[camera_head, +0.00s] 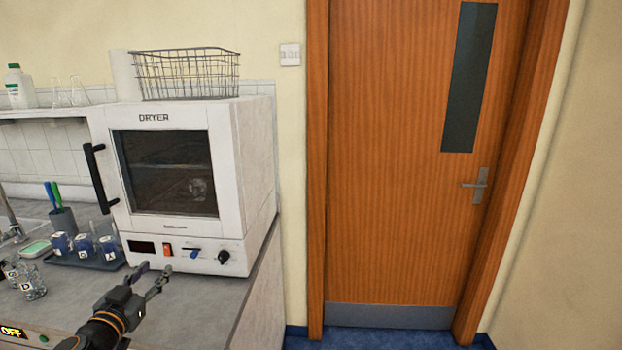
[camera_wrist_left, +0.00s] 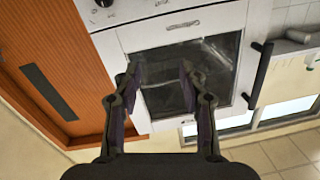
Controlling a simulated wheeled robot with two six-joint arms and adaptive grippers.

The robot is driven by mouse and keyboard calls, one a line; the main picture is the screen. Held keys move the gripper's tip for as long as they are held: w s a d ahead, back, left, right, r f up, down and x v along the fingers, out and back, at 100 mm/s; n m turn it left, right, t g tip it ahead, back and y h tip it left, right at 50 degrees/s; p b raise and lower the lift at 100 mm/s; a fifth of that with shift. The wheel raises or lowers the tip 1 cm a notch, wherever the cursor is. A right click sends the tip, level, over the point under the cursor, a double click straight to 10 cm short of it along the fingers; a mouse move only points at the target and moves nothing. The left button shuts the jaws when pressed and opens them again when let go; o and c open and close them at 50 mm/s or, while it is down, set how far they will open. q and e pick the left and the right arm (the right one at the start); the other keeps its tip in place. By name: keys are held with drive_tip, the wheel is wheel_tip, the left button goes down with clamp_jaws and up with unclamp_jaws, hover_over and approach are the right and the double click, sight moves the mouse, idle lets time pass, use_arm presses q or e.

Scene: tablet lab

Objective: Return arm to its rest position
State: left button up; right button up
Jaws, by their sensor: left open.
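My left gripper (camera_head: 151,276) is in the lower left of the head view, in front of the white dryer (camera_head: 256,150) and over the grey counter (camera_head: 200,305). Its two fingers are apart with nothing between them. In the left wrist view the open fingers (camera_wrist_left: 158,80) point toward the dryer front, and the picture is turned over. The dryer door is shut, with a dark window (camera_head: 167,173) and a black handle (camera_head: 101,178) on its left side. My right gripper is in neither view.
A wire basket (camera_head: 188,73) sits on the dryer. A wooden door (camera_head: 390,150) is at right. The floor before it is clear.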

use_arm(q)
drive_tip(key=s+d+f+n+g+y, duration=0.2)
drive_tip(key=s+f+g, duration=0.3)
drive_tip(key=f, duration=0.4)
drive_tip(key=s+d+f+n+g+y, duration=0.1)
drive_tip(key=s+d+f+g+y, duration=0.1)
drive_tip(key=s+f, duration=0.5)
drive_tip(key=s+d+f+m+g+h, duration=0.1)
drive_tip(key=s+d+f+g+h, duration=0.1)
drive_tip(key=s+d+f+g, duration=0.4)
drive_tip(key=s+d+f+m+g+h, duration=0.1)
drive_tip(key=s+d+f, duration=0.25)
drive_tip(key=s, duration=0.55)
drive_tip(key=s+a+f+g, duration=0.1)
drive_tip(key=a+f, duration=0.1)
drive_tip(key=f, duration=1.2)
drive_tip(key=s+a+f, duration=0.2)
drive_tip(key=f, duration=1.1)
drive_tip(key=s+f+g, duration=0.1)
drive_tip(key=s+f, duration=1.4)
drive_tip(key=s, duration=0.2)
drive_tip(key=shift+s+a+n, duration=0.25)
drive_tip(key=shift+a+n, duration=0.05)
drive_tip(key=shift+n, duration=0.1)
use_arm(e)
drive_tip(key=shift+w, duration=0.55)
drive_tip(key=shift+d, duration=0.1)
